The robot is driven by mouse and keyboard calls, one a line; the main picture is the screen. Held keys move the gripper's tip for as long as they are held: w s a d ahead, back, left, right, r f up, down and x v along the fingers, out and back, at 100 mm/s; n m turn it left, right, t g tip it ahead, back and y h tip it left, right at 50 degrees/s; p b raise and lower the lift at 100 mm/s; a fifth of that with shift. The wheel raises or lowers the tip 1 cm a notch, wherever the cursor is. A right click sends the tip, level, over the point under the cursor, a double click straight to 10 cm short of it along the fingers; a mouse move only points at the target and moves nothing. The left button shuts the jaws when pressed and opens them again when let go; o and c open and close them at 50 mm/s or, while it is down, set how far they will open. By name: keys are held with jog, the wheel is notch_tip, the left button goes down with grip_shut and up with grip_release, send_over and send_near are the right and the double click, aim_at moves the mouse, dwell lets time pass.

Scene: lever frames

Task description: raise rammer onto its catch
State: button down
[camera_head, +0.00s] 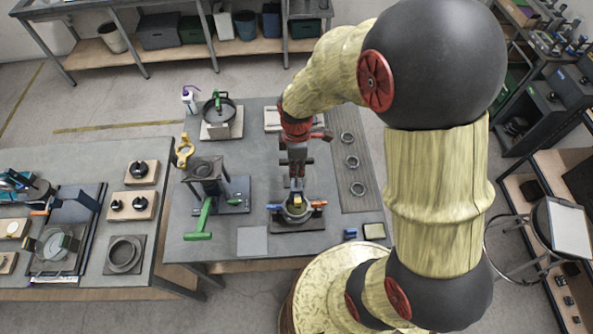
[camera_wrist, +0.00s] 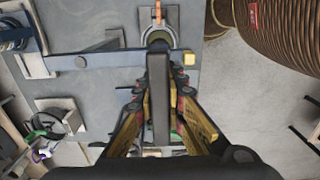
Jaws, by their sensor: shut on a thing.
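My gripper (camera_head: 297,158) is over the front right of the grey table, pointing down. In the wrist view my gripper (camera_wrist: 159,92) has its yellow-and-black fingers on both sides of a dark grey upright bar (camera_wrist: 158,68), which appears to be the rammer, and is shut on it. I cannot make out the catch for certain; the fingers hide part of the bar.
Left of the fixture stands a dark frame (camera_head: 205,167) with a green lever (camera_head: 201,222). A round pan-like device (camera_head: 219,112) is farther back. Several rings (camera_head: 351,162) lie on a strip at right. A grey square plate (camera_head: 252,240) lies at the front.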

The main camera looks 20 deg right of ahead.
jog(key=shift+w+r, duration=0.25)
jog(key=c, duration=2.3)
grip_release()
jog(key=shift+r, duration=0.1)
jog(key=o, duration=0.5)
jog(key=shift+s, duration=0.15)
notch_tip(320, 180, up, 12)
jog(key=shift+f, duration=0.1)
